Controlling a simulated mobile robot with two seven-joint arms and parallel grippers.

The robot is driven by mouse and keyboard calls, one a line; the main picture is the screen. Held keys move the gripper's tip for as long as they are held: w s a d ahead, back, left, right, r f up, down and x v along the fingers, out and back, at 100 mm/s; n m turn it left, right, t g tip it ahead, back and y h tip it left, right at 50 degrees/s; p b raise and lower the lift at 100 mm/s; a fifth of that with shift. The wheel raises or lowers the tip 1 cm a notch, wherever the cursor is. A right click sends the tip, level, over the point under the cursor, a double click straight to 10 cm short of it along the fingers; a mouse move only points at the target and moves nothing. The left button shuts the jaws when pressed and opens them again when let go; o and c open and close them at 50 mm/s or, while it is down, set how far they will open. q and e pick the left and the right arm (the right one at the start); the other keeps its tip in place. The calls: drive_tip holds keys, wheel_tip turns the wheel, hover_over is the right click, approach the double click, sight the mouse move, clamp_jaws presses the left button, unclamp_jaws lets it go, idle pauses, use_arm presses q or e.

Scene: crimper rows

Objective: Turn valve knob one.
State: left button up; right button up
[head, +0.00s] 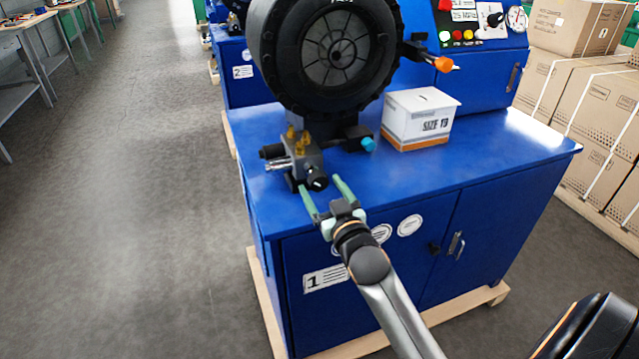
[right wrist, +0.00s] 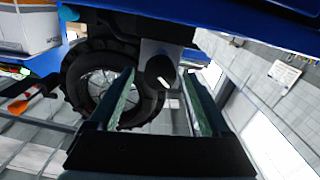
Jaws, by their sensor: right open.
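The valve knob (head: 316,179) is a black round knob with a white mark, low on the front of the small grey valve block (head: 303,158) on the blue machine labelled 1. In the right wrist view the knob (right wrist: 160,71) shows ahead, between the two fingers and beyond their tips. My right gripper (head: 324,184) is open with green fingers, just in front of the knob. The fingers also show in the right wrist view (right wrist: 160,90), one on each side, with nothing between them. Whether they touch the knob is hard to tell. My left gripper is not in view.
The blue cabinet top (head: 500,150) is clear at the right. A white SIZE 19 box (head: 420,122) stands on it. The black crimper head (head: 325,50) rises behind the valve block. An orange-tipped lever (head: 443,64) sticks out right. Cardboard boxes (head: 590,110) stand at the far right.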

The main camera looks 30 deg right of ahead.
drive_tip(key=shift+x, duration=1.05)
clamp_jaws()
